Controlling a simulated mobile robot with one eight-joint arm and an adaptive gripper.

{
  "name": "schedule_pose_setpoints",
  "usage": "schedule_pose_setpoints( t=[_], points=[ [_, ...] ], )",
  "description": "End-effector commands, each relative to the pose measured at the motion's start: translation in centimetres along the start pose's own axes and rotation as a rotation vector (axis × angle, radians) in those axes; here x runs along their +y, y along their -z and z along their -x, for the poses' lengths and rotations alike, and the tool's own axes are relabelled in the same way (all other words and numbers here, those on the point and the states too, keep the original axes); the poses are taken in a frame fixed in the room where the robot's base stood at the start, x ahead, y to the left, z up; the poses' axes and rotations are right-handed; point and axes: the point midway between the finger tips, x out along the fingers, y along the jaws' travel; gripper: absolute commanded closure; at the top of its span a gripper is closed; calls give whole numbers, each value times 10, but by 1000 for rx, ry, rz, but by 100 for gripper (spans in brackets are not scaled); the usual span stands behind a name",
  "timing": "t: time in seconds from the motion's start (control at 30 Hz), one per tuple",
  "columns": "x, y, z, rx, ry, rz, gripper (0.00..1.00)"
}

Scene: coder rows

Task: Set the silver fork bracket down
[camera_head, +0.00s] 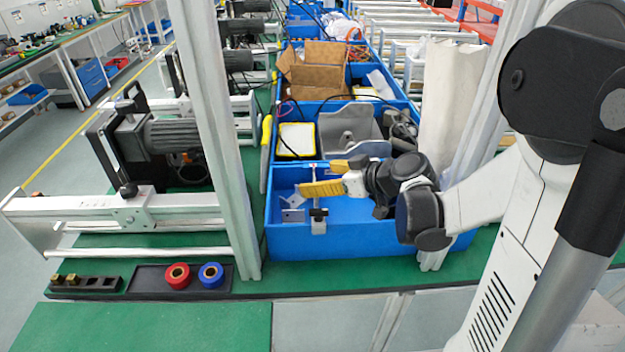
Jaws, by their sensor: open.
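A small silver metal piece (292,206), which looks like the fork bracket, is inside the front blue bin (350,243) at its left side. Its exact shape is too small to tell. My gripper (318,177), with yellow fingers, is open above the left part of this bin, to the right of and above the silver piece. It appears apart from the piece. An upright silver clamp-like part with a black knob (319,213) stands at the bin's front wall, just below my fingers.
More blue bins stand behind, holding a grey metal housing (352,130) and a cardboard box (314,70). A metal post (213,130) rises left of the bins. Red tape (177,276) and blue tape (211,275) lie on a black tray in front. The front-left green surface (150,327) is clear.

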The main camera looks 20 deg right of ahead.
Motion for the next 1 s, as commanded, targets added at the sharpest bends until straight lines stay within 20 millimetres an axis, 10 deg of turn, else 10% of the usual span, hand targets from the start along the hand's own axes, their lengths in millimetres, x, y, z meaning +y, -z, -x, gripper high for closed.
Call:
schedule_pose_setpoints(
  t=[0.5, 1.0],
  points=[
    [-125, -17, 94, -390, -179, -253, 16],
    [-146, -42, 152, -436, -377, -335, 16]
  ],
)
